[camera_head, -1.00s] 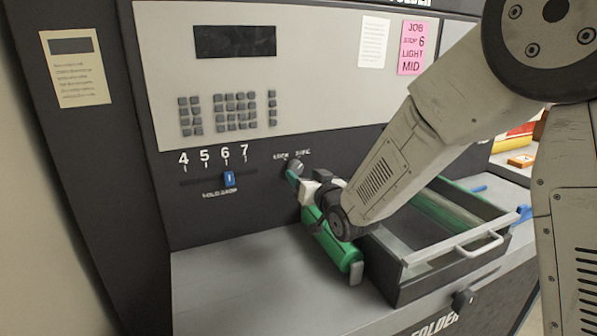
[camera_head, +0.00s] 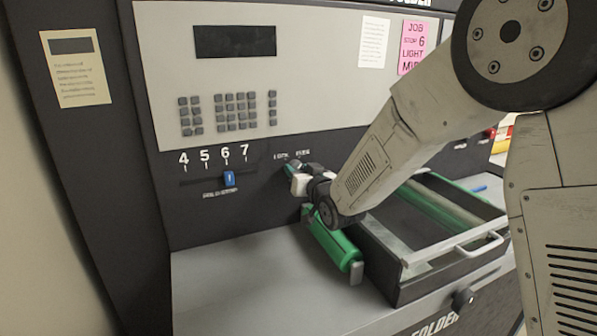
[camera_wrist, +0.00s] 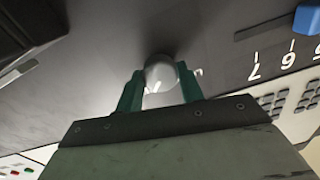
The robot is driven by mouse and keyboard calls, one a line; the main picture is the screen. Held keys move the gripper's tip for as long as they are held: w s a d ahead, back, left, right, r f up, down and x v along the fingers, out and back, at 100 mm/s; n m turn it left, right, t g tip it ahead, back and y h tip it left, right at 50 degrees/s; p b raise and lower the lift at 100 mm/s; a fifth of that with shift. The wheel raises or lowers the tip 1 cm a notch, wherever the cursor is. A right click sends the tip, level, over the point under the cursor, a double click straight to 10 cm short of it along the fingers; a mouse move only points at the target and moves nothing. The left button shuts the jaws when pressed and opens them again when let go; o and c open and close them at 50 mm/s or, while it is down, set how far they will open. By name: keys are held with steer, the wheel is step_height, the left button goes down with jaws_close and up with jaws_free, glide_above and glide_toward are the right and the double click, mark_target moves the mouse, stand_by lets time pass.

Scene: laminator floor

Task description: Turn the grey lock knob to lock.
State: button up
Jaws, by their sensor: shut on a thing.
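The round grey lock knob (camera_wrist: 160,72) sits on the dark front panel. In the wrist view, my gripper (camera_wrist: 160,84) has its two green fingers on either side of the knob, shut on it. A pale mark shows on the knob's face, but I cannot tell clearly which word it points to. In the head view, my gripper (camera_head: 290,170) reaches the panel just below the LOCK and FREE lettering and mostly hides the knob.
A blue slider (camera_head: 229,179) stands under the 6 on the scale to the left. An open tray (camera_head: 447,247) and a green cylinder (camera_head: 335,247) lie below my arm. The grey shelf (camera_head: 235,280) is clear at the left.

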steer(key=n, duration=1.2)
steer(key=shift+a+n+h, duration=0.1)
steer(key=shift+n+h, duration=0.2)
steer(key=shift+n, duration=0.1)
steer(key=n, duration=0.4)
steer(key=shift+n, duration=0.3)
stand_by(0.4)
steer(key=o, duration=1)
